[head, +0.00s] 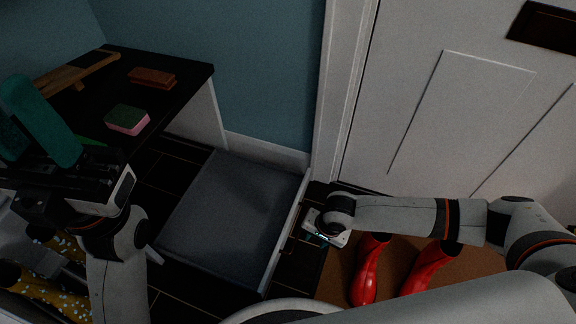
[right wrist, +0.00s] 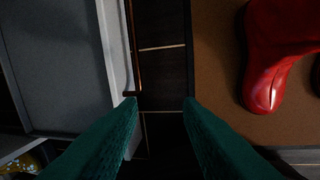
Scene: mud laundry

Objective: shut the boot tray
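The boot tray (head: 232,212) is a wide grey drawer with a white front panel, pulled out at floor level beside the black-topped bench. Its inside looks empty where I see it. In the right wrist view the tray's front panel (right wrist: 115,45) carries a thin copper handle (right wrist: 130,55). My right gripper (right wrist: 160,101) is open and empty, pointing down just outside the front panel. Its left fingertip overlaps the handle's near end; I cannot tell if they touch. In the head view its fingers are mostly hidden. My left gripper (head: 40,120) is raised at the left; its finger gap is unclear.
Red boots (head: 369,270) stand on a brown mat (head: 335,276) right of the tray. Yellow spotted boots (head: 50,300) are at lower left. The bench (head: 185,85) holds a sponge (head: 127,119) and a brown brush-like block (head: 152,77). A white door (head: 450,110) is behind.

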